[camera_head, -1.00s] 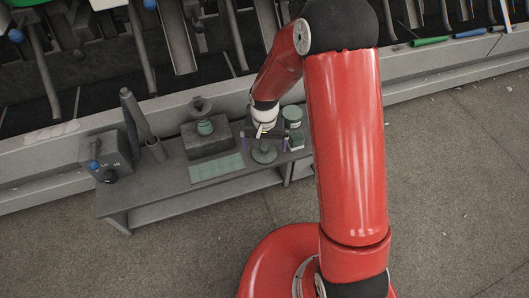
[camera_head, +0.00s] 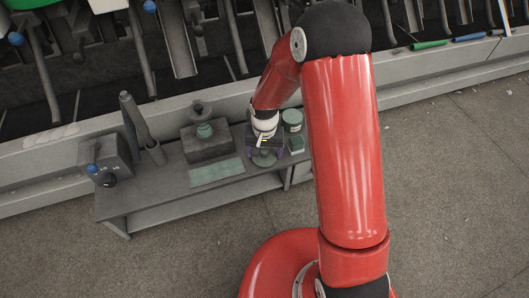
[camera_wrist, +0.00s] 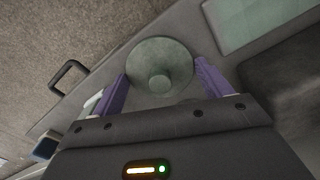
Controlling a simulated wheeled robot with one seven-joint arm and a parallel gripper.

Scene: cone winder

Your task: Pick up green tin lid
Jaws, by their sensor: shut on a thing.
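The green tin lid is a grey-green round disc with a small knob at its centre. In the wrist view the lid (camera_wrist: 160,62) sits between the two purple fingers of my gripper (camera_wrist: 162,88), which is shut on its sides. In the head view the lid (camera_head: 264,159) shows just below my gripper (camera_head: 265,149), over the right part of the grey bench. I cannot tell whether it touches the bench top.
A green tin (camera_head: 292,122) and a small green box (camera_head: 296,145) stand close to the right of my gripper. A flat green mat (camera_head: 217,172) and a dark block (camera_head: 205,146) are to the left. The cone winder runs behind the bench (camera_head: 170,201).

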